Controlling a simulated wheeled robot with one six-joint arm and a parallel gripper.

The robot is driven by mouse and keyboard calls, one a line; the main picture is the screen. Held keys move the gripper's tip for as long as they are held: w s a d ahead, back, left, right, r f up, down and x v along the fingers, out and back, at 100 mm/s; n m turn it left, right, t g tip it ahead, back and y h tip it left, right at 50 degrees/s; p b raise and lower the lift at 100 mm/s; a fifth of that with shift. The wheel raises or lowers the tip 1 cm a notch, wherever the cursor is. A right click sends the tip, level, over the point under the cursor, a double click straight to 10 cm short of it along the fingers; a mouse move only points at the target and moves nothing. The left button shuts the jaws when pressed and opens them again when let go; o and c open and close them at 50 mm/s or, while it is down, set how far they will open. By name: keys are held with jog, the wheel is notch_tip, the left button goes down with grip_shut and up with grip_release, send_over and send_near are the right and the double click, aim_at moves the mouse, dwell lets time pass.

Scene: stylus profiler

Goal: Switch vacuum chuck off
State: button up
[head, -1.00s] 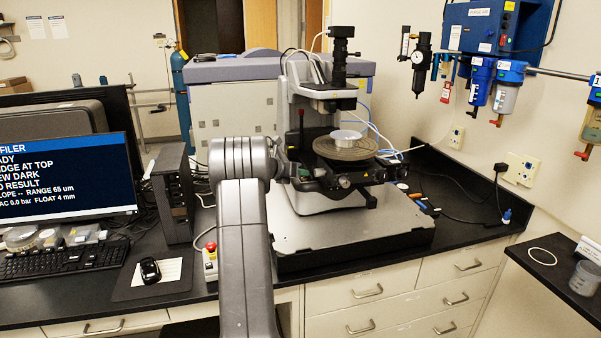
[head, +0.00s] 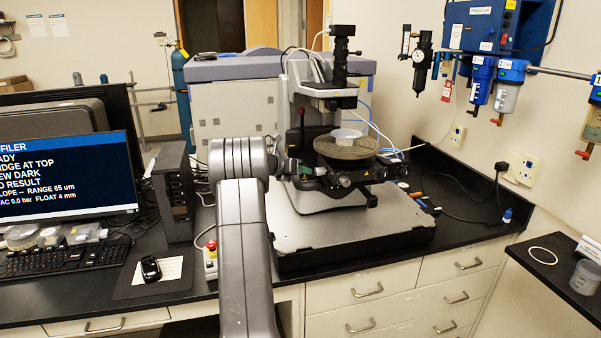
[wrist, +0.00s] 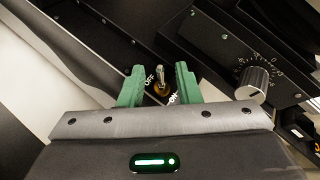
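The vacuum chuck switch (wrist: 160,82) is a small metal toggle on a dark panel in the wrist view, with a brass-coloured base. The word OFF is printed beside it on the left and ON at its lower right. My gripper (wrist: 158,80) is open, its two green fingers apart on either side of the toggle, with visible gaps. In the head view my gripper (head: 305,171) is at the left front of the profiler's round stage (head: 345,149). The toggle is too small to make out in the head view.
A knurled knob (wrist: 252,94) with a dial scale stands right of the fingers. The profiler's camera column (head: 338,75) rises behind the stage. A monitor (head: 65,175) stands at left; its vacuum line appears to read 0.0 bar. The front of the grey base plate (head: 350,228) is clear.

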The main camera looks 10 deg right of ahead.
jog(key=shift+a, duration=0.1)
jog(key=b+v, duration=0.3)
jog(key=v, duration=1)
jog(key=shift+s+a+r, duration=0.15)
jog(key=shift+r, duration=0.1)
